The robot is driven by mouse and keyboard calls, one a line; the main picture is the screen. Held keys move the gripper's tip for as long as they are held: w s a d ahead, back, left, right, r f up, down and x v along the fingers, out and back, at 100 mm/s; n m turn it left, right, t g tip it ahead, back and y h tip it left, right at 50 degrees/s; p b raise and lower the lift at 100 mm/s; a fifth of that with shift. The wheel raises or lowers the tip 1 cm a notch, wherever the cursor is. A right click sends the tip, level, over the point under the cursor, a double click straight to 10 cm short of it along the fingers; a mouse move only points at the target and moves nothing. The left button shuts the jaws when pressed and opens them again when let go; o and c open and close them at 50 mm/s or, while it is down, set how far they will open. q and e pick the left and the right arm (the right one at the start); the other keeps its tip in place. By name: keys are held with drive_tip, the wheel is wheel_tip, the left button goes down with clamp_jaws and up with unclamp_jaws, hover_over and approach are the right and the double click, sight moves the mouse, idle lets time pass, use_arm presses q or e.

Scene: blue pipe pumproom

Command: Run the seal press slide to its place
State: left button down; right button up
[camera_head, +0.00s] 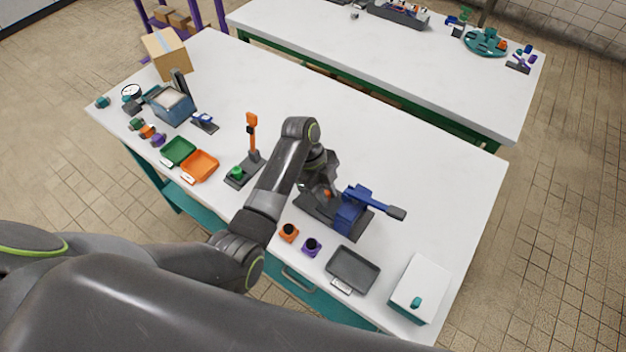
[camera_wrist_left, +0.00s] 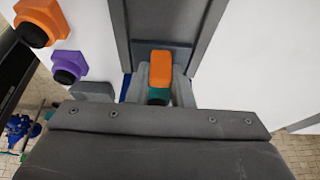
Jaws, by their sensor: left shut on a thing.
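The seal press (camera_head: 350,212) is blue, with a lever ending in a dark grip, and stands on a dark base on the white bench. My left gripper (camera_head: 326,192) is over the left part of its base, partly hidden by my arm. In the left wrist view, my left gripper (camera_wrist_left: 159,88) is shut on the slide's orange piece (camera_wrist_left: 160,68), one finger on each side. A teal part shows just below it, between the fingers. A dark grey channel with raised side walls (camera_wrist_left: 162,20) runs away from the fingers. My right gripper is out of view.
An orange block (camera_head: 289,232) and a purple block (camera_head: 311,246) stand in front of the press. A grey tray (camera_head: 353,269) and a white box (camera_head: 420,284) are to the right. An orange post stand (camera_head: 252,140) is to the left. The bench behind the press is clear.

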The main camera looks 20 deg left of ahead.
use_arm(q)
drive_tip(key=shift+s+d, duration=0.2)
drive_tip(key=shift+d, duration=0.3)
drive_tip(key=shift+s+d, duration=0.15)
drive_tip(key=shift+d, duration=0.3)
drive_tip(key=shift+a, duration=0.1)
drive_tip(key=shift+a+f, duration=0.1)
drive_tip(key=c, duration=1.5)
unclamp_jaws()
drive_tip(key=shift+o, duration=1.1)
drive_tip(key=shift+d, duration=0.2)
drive_tip(key=shift+a, duration=0.1)
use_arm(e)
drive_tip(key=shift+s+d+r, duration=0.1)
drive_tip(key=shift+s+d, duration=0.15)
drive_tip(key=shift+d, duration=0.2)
